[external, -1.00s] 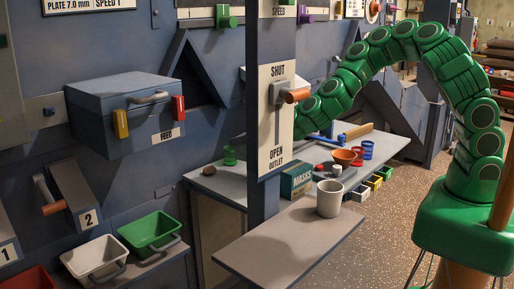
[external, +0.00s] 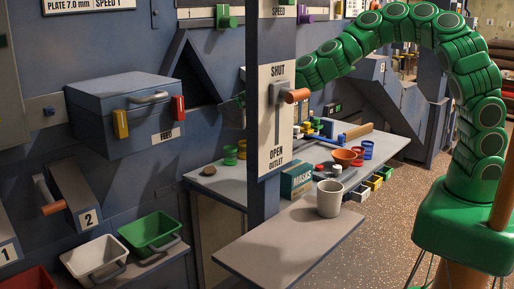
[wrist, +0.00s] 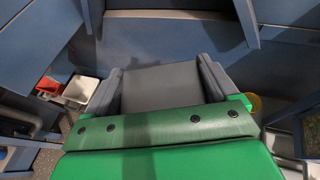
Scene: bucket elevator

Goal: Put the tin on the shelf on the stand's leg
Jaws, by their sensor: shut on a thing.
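My gripper (wrist: 160,76) shows from behind in the wrist view, its two grey fingers in front of the green wrist. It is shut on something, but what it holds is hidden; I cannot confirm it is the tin. The grey shelf (external: 280,245) sticks out from this leg low down. A white cylindrical pot (external: 330,198) stands upright near the shelf's far end, apart from my gripper.
A bench (external: 385,145) behind the leg holds a MASKS box (external: 296,178), an orange bowl (external: 345,157) and several small items. A blue feed box (external: 145,110), a green bin (external: 150,230) and a white bin (external: 95,256) are at left. The shelf's near part is clear.

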